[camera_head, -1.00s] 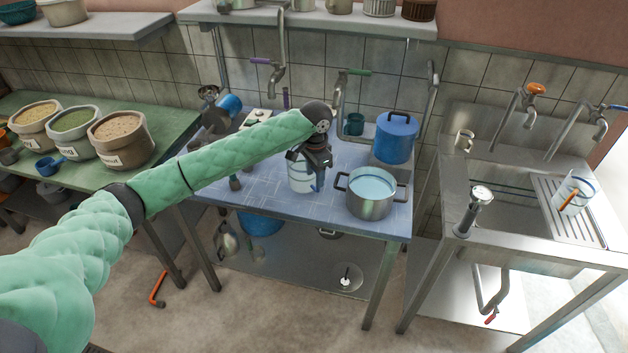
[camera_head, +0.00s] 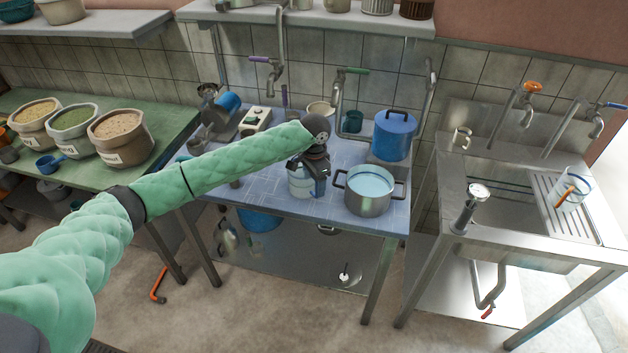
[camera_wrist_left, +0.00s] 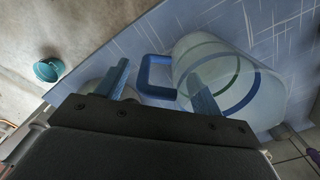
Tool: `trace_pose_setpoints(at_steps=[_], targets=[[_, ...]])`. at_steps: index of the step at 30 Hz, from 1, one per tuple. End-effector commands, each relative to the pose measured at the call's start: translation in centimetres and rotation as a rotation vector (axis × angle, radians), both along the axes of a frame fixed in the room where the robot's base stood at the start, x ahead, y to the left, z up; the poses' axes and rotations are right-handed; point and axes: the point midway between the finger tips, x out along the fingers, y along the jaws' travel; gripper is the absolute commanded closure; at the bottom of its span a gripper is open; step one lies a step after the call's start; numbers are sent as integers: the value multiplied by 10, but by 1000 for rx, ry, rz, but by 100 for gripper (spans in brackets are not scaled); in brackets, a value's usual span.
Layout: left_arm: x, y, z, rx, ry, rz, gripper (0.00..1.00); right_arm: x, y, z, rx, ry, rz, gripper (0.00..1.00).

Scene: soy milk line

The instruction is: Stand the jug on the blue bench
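The jug (camera_head: 300,182) is clear and pale with blue bands and a blue handle. It stands upright on the blue bench (camera_head: 265,200), left of the steel pot. In the left wrist view the jug (camera_wrist_left: 225,80) shows large, its handle (camera_wrist_left: 155,78) between my parted fingers. My left gripper (camera_wrist_left: 160,88) is open, with gaps visible on both sides of the handle. In the head view the left gripper (camera_head: 320,188) is at the jug's right side, and my wrist partly hides the jug's top. My right gripper is out of view.
A steel pot (camera_head: 368,192) of pale liquid stands close right of the jug. A blue lidded container (camera_head: 394,136) is behind it. A white scale-like device (camera_head: 256,120) and a blue-and-grey machine (camera_head: 222,112) stand at the back left. A tap (camera_head: 340,100) rises behind. A sink unit is at right.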

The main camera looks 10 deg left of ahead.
Motion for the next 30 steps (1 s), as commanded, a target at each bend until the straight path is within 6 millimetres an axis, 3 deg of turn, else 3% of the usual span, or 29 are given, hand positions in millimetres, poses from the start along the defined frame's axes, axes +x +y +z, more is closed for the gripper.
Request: trace_pose_setpoints(at_steps=[8, 11, 30], targets=[[0, 0, 6, -1, -1, 0, 33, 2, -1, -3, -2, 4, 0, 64], [1, 0, 15, -1, -2, 1, 33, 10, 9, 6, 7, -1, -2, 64], [0, -1, 109, -1, -2, 0, 33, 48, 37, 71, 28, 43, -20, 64]])
